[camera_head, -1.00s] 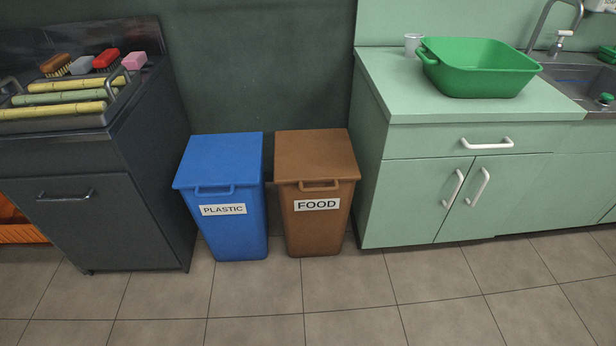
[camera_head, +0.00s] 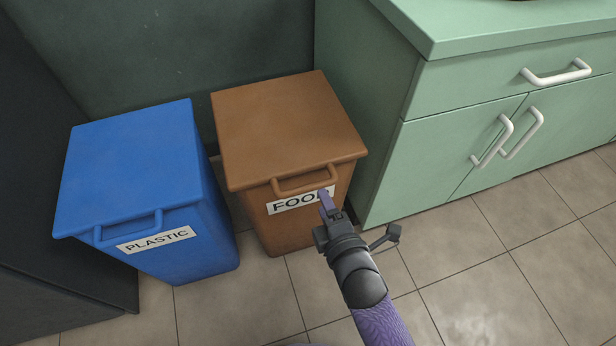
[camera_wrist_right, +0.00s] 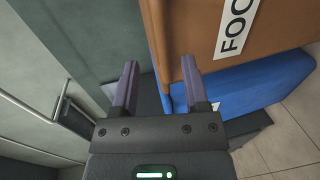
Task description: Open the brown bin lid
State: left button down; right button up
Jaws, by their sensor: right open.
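The brown bin (camera_head: 285,225) has a flat brown lid (camera_head: 285,120), which lies closed, with a loop handle (camera_head: 303,181) at its front edge. A white FOOD label is on its front, partly covered by my gripper. My right gripper (camera_head: 326,200) is in front of the label, just below the handle's right end; I cannot tell whether it touches. In the right wrist view the two purple fingers (camera_wrist_right: 160,85) are apart with nothing between them, and the brown bin's front (camera_wrist_right: 200,25) is at upper right. My left gripper is out of view.
A blue PLASTIC bin (camera_head: 140,180) with a closed lid stands left of the brown bin. A green cabinet (camera_head: 430,130) with white handles stands close on the right. The wall is behind. Tiled floor (camera_head: 470,270) in front is clear.

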aim_at(316, 189)
jog(key=b+x, duration=0.3)
jog(key=x, duration=0.3)
jog(key=shift+w+f, duration=0.15)
jog(key=shift+f, duration=0.05)
jog(key=shift+r, duration=0.1)
jog(key=shift+c, duration=0.2)
jog(key=c, duration=0.5)
jog(key=shift+c, duration=1.1)
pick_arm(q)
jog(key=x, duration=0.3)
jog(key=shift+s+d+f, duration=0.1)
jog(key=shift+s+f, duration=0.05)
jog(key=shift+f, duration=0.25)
pick_arm(e)
grip_shut()
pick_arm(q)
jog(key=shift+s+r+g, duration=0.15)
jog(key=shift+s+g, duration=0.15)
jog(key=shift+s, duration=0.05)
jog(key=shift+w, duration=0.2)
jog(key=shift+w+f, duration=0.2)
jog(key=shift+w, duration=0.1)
